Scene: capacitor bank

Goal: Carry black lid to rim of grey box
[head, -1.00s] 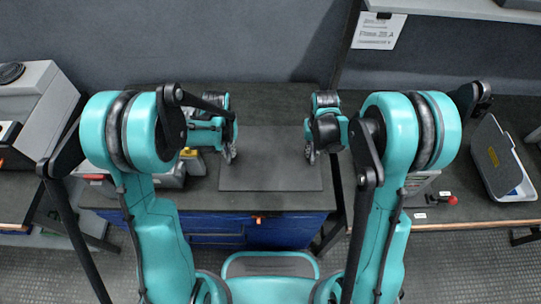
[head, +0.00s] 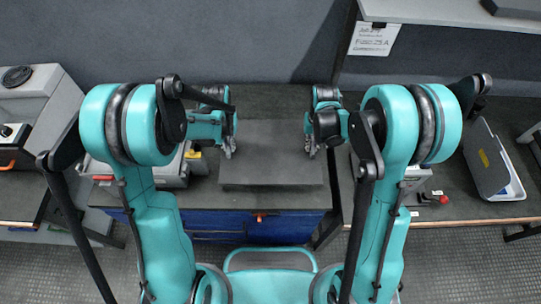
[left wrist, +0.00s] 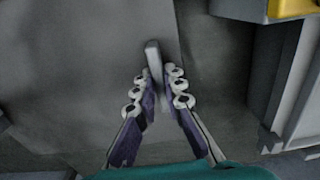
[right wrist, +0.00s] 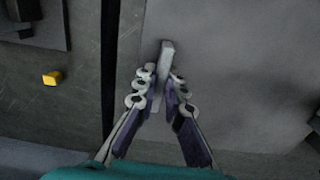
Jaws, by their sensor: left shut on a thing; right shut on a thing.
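The black lid (head: 272,150) shows as a flat dark grey plate between my two grippers, over the middle bench. My left gripper (head: 229,150) is shut on a small upright handle (left wrist: 153,62) at the lid's left side. My right gripper (head: 311,148) is shut on a matching handle (right wrist: 166,60) at its right side. The lid looks level, with its front edge showing. How high it is above the bench is hard to tell. I cannot tell for certain which thing is the grey box; anything under the lid is hidden.
Grey equipment with a yellow part (head: 192,154) stands left of the lid. A grey casing (head: 45,100) stands on the far-left bench. A pale open container (head: 512,185) with a dark panel (head: 486,160) is at right. A red knob (head: 443,199) sits near the right bench's front edge.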

